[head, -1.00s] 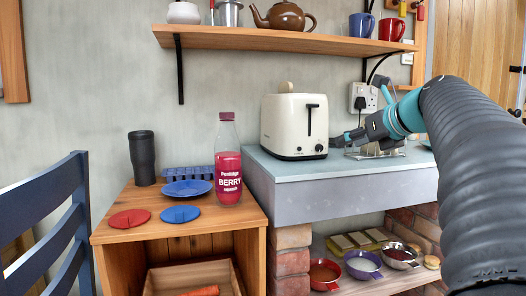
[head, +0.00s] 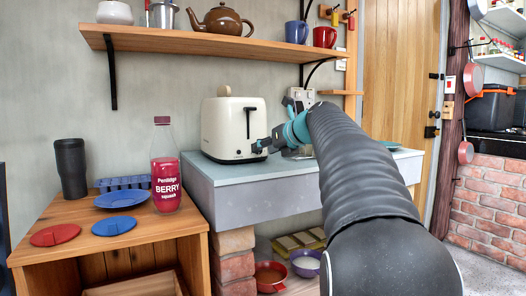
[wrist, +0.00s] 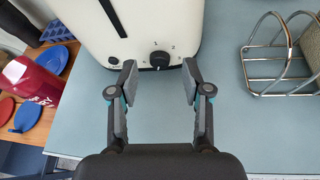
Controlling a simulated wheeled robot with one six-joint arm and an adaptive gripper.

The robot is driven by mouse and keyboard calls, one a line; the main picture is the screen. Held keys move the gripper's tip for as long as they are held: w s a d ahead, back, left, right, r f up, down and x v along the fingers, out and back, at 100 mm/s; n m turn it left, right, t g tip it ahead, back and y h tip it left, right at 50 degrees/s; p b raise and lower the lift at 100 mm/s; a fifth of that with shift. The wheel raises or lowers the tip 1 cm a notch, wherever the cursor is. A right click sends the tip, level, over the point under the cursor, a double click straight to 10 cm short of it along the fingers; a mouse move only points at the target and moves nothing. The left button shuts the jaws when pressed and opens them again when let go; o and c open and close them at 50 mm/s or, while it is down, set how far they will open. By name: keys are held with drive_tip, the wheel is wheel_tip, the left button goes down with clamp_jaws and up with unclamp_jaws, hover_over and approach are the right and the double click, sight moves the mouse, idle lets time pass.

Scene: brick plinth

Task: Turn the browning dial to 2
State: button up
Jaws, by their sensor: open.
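The cream toaster (head: 228,125) stands on the blue-grey worktop, with bread showing at its top. My gripper (wrist: 159,72) is open, with one fingertip on each side of the dial and a gap on both sides. In the head view my gripper (head: 262,146) is at the toaster's lower right front, and the dial is hard to make out there.
A wire toast rack (wrist: 280,55) stands on the worktop (head: 270,171) right of the toaster. A berry squash bottle (head: 166,165) stands on the wooden cabinet to the left. A wall socket (head: 300,97) is behind. The worktop in front of the toaster is clear.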

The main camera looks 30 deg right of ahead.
drive_tip(key=shift+w+a+f, duration=0.1)
drive_tip(key=shift+w+f, duration=0.15)
drive_tip(key=shift+w, duration=0.4)
clamp_jaws()
drive_tip(key=shift+a+r+n+h+p, duration=0.1)
drive_tip(key=shift+r+n+h+p, duration=0.15)
drive_tip(key=shift+p, duration=0.35)
drive_tip(key=shift+f+n, duration=0.25)
